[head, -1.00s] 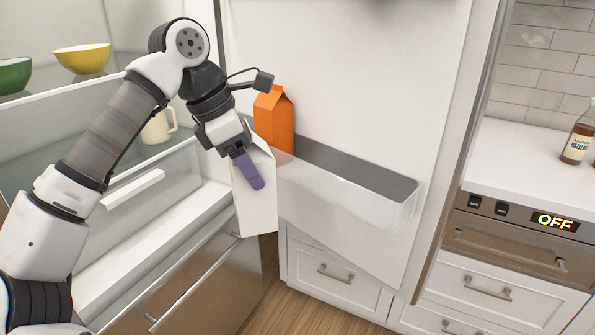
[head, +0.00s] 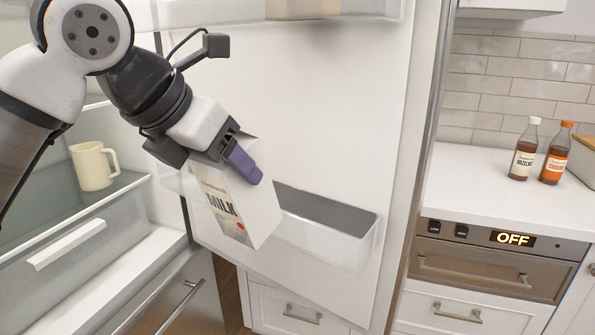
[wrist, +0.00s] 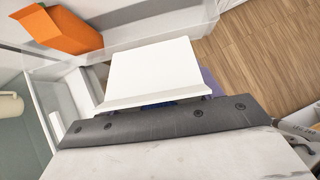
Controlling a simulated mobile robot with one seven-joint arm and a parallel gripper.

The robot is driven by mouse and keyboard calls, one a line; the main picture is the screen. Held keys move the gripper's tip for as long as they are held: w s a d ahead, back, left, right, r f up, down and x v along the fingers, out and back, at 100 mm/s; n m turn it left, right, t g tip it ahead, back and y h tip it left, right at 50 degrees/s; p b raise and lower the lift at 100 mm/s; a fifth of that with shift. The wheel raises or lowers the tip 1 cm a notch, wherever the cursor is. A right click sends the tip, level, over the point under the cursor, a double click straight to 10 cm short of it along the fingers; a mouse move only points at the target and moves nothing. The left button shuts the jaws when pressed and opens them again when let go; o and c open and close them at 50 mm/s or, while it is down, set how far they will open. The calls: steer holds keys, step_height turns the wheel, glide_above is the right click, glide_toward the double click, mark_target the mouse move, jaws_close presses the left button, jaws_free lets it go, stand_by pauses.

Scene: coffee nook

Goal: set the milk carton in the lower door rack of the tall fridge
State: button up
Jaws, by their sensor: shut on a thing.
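My gripper (head: 240,162) is shut on the white milk carton (head: 240,210) near its top. The carton hangs tilted, its MILK label showing, in front of the left part of the lower door rack (head: 345,240) in the head view. Whether it touches the rack cannot be told. In the wrist view the carton (wrist: 155,70) shows as a white block beyond the gripper's dark edge. The tall fridge's door (head: 320,110) stands open. The rack's right part looks empty.
An orange carton (wrist: 60,30) stands by the rack's clear wall in the wrist view; the head view hides it. A cream mug (head: 93,167) stands on a fridge shelf. Two syrup bottles (head: 524,150) (head: 556,155) stand on the counter (head: 480,185) at right.

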steer(key=w+d+p, duration=0.3)
steer(key=w+d, duration=0.4)
steer(key=w, duration=0.3)
steer(key=w+d+f+g+y+p, duration=0.1)
steer(key=w+d+f+g+p, duration=0.1)
steer(key=w+f+p, duration=0.2)
steer(key=shift+w+d+f+g+y+p, duration=0.15)
steer(key=shift+d+f+g+y+p, duration=0.25)
steer(key=shift+f, duration=1.5)
steer(key=shift+f, duration=0.15)
steer(key=o, duration=1.2)
steer(key=shift+a+f, duration=0.1)
steer(key=shift+f, duration=0.05)
steer(key=shift+c, duration=0.2)
steer(key=o, duration=0.4)
steer(key=shift+o, duration=0.2)
